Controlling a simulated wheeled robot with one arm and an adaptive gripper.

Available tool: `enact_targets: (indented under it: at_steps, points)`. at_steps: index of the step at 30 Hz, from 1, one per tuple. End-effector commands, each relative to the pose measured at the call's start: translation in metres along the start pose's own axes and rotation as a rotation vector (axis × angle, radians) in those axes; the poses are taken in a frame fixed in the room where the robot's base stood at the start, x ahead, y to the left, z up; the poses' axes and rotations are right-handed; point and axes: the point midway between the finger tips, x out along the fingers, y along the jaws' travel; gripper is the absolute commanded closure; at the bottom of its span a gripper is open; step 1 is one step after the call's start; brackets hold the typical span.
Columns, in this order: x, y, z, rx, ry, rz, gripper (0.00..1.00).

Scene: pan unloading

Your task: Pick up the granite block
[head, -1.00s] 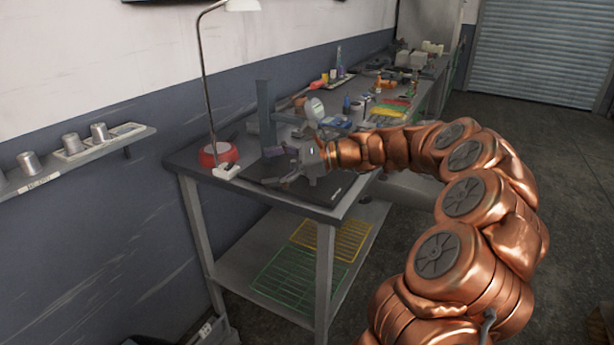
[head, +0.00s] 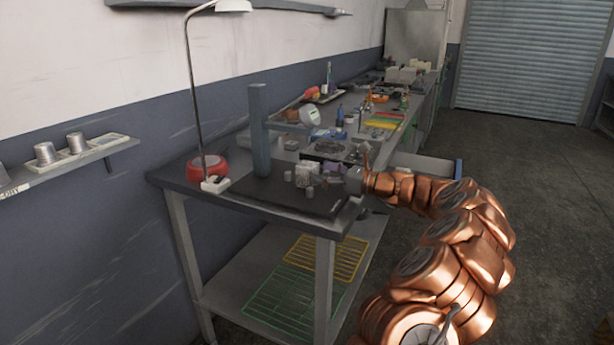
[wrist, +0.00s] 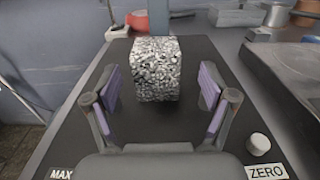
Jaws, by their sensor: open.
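The granite block (wrist: 157,68), a black-and-white speckled cube, stands upright on a dark plate (wrist: 108,140) labelled MAX and ZERO. In the head view the block (head: 306,169) shows on the plate, right of a grey upright post (head: 261,130). My gripper (wrist: 160,87) is open, with purple-padded fingers spread to either side. The block is centred between the finger lines, just beyond the fingertips, with clear gaps on both sides. In the head view my gripper (head: 325,182) is low over the plate, beside the block, its fingers small and hard to make out.
A small pale knob (wrist: 258,144) is at the plate's near right. A red lamp base (head: 207,169) sits left of the post. A dark square device (head: 338,150) and tools crowd the bench behind. An open drawer (head: 428,165) juts out at right.

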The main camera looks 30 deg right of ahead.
Motion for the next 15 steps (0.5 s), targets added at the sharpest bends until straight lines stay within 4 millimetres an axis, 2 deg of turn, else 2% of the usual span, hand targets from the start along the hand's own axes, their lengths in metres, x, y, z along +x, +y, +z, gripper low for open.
enact_targets:
  at_steps: [9, 15]
  points:
    - [0.043, 0.006, 0.000, -0.002, 0.001, 0.009, 0.17]
    - [0.047, 0.005, 0.001, -0.002, -0.001, 0.006, 0.17]
